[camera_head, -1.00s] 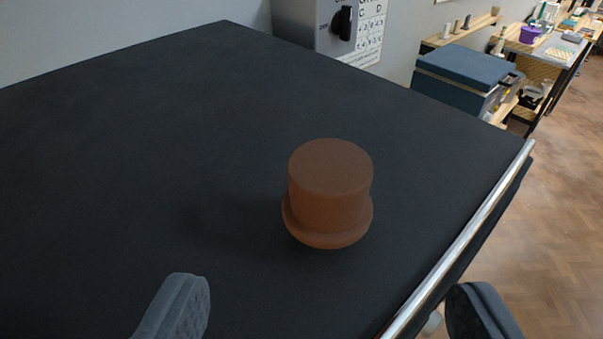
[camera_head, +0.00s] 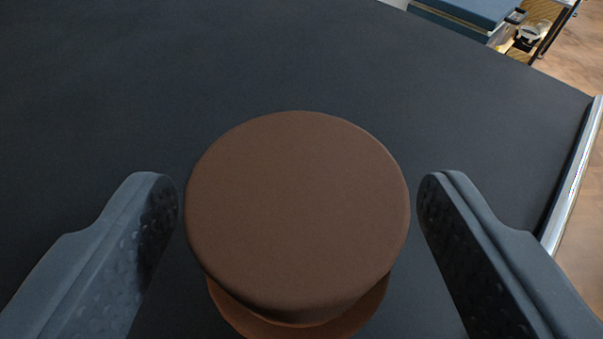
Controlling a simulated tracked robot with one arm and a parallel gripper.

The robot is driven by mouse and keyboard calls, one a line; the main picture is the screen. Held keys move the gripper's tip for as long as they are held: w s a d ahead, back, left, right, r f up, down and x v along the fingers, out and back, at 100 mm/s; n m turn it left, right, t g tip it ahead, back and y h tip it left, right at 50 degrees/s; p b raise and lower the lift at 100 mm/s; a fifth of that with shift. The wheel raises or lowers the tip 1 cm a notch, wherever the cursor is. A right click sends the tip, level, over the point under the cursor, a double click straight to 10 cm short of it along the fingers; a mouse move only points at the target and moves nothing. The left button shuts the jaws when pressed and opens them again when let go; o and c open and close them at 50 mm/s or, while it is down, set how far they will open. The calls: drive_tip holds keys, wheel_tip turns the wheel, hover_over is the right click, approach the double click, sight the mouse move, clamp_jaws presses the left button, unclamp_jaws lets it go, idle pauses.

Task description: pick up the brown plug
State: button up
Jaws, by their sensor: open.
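The brown plug (camera_head: 298,212) stands upright on a dark flat top, large in the middle of the view. My gripper (camera_head: 298,205) is open, with one grey finger on the left of the plug and one on the right. A narrow gap shows between the plug and each fingertip. The lower part of the plug is mostly hidden under its own top.
The dark top (camera_head: 270,55) is bare around the plug. A metal rail (camera_head: 575,175) runs along its right edge, with wooden floor beyond. A blue-lidded chest (camera_head: 465,15) stands past the far right corner.

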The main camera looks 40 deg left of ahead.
drive_tip(key=shift+w+a+f, duration=0.3)
drive_tip(key=shift+w+a, duration=0.15)
drive_tip(key=shift+w, duration=0.05)
drive_tip(key=c, duration=1.1)
drive_tip(key=shift+r, duration=0.2)
